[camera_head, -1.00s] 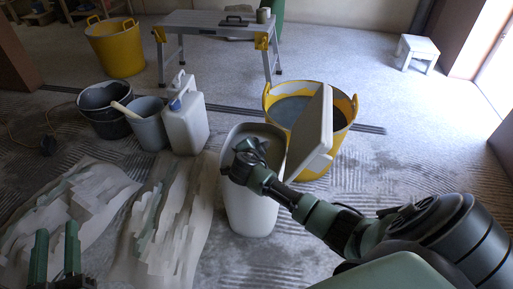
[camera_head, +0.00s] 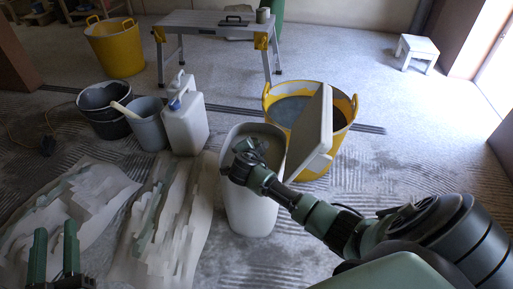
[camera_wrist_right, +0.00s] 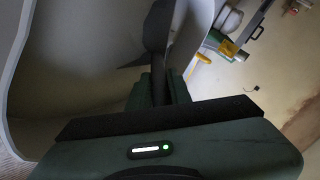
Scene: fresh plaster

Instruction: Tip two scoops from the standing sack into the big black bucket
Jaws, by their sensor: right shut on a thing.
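My right gripper (camera_head: 247,160) is at the mouth of a tall white bin (camera_head: 253,212) whose pale lid (camera_head: 314,130) stands open. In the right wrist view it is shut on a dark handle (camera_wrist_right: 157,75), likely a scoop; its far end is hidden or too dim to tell. The bin's pale inner wall (camera_wrist_right: 80,60) fills the left of that view. A big black bucket (camera_head: 92,99) stands at the left. I see no clear standing sack; two pale, crumpled shapes (camera_head: 70,207) and (camera_head: 165,225) lie on the floor. My left gripper (camera_head: 54,255) is open and empty at lower left.
A grey bucket (camera_head: 150,138) with a pale stick and a white jerrycan (camera_head: 186,125) stand beside the black bucket. A yellow tub (camera_head: 338,138) of greyish liquid is behind the bin. A work table (camera_head: 200,23), another yellow tub (camera_head: 116,50) and a white stool (camera_head: 417,46) are farther back.

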